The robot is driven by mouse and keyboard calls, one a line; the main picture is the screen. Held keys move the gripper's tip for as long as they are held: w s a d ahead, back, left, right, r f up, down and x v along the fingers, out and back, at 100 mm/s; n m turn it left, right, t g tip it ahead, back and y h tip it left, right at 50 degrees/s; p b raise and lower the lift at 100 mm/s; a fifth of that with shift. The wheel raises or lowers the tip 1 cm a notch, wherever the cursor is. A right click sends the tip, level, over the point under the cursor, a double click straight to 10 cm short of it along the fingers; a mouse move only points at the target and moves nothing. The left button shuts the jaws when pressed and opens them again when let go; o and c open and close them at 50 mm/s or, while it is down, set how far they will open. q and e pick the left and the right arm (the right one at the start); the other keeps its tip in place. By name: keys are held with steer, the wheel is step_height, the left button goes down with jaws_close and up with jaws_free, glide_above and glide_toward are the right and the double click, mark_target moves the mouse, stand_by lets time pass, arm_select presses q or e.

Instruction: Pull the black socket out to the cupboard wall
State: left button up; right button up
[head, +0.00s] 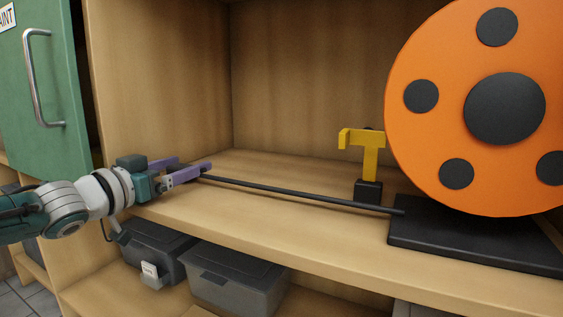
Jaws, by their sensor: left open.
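My left gripper (196,166) comes in from the left, low over the shelf near its left front. Its two purple fingers are apart. A thin black cable (290,191) runs across the shelf from the black base (470,240) of an orange reel (430,130) to these fingers. The cable's left end, where a small dark part (199,178) shows, is at the fingertips and partly hidden by the near finger. I cannot tell the black socket's shape there, nor whether the fingers touch it. My right gripper is out of view.
A yellow T-shaped piece (370,153) stands on a black block (368,191) behind the cable. The cupboard's left wall (165,80) rises behind my left gripper. A green door (40,95) stands open at left. Dark bins (240,290) sit below. The shelf's back left is clear.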

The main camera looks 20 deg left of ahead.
arm_select(q)
steer(key=shift+s+r+p, duration=0.1)
steer(key=shift+s+p, duration=0.1)
steer(key=shift+p, duration=0.1)
steer(key=s+p, duration=0.6)
steer(key=s, duration=0.2)
steer(key=shift+s+a, duration=0.15)
steer(key=shift+s, duration=0.6)
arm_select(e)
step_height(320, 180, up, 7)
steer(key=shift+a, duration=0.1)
